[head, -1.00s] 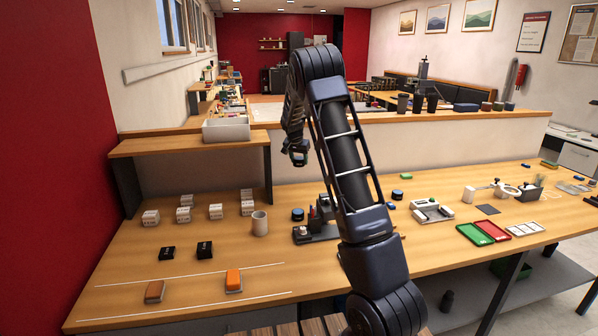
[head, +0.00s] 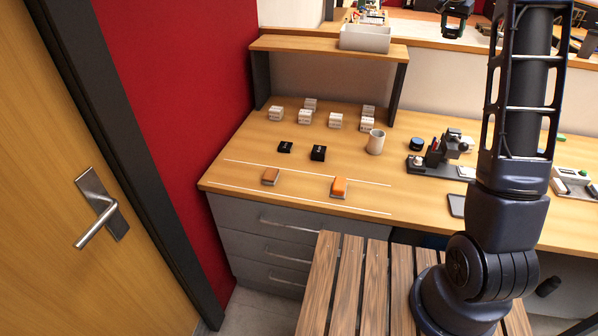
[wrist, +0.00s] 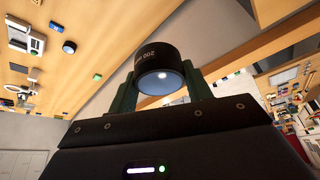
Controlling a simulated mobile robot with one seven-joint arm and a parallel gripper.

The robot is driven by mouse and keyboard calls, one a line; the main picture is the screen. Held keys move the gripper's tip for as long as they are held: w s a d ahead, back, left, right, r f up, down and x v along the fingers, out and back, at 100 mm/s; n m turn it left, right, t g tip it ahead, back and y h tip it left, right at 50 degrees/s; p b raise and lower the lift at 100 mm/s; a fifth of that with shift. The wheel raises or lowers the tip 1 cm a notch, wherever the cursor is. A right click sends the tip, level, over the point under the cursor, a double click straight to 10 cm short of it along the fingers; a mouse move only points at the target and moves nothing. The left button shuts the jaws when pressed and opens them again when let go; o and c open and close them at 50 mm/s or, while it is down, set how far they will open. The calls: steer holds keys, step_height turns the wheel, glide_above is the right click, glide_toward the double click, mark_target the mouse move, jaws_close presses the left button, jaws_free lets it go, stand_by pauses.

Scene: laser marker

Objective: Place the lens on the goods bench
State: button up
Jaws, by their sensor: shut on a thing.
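My gripper (wrist: 160,88) is shut on a lens (wrist: 158,66), a short black cylinder with pale lettering and a bluish glass face, in the wrist view. A finger stands on each side of it. In the head view my gripper (head: 455,20) is at the top right, raised above the benches; the lens is too small to make out clearly there. A long wooden bench (head: 225,180) with grey drawers runs across the head view. I cannot tell whether it is the goods bench.
A shelf (head: 290,43) carries a white bin (head: 365,38). A slatted wooden surface (head: 345,280) is in front; a door (head: 60,200) is left.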

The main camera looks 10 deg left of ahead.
step_height(320, 180, up, 6)
steer(key=shift+f, duration=0.1)
steer(key=s+a+n+y, duration=0.1)
steer(key=s+a+n, duration=0.1)
steer(key=a, duration=0.9)
steer(key=s+a+n, duration=0.2)
steer(key=a, duration=1)
steer(key=n+y, duration=0.5)
steer(key=n, duration=0.7)
glide_above(233, 171)
steer(key=s+d, duration=0.1)
steer(key=s, duration=0.1)
steer(key=f, duration=3)
steer(key=w+f, duration=0.1)
steer(key=f, duration=1.5)
steer(key=shift+f, duration=0.1)
steer(key=o, duration=1.1)
steer(key=shift+c, duration=0.2)
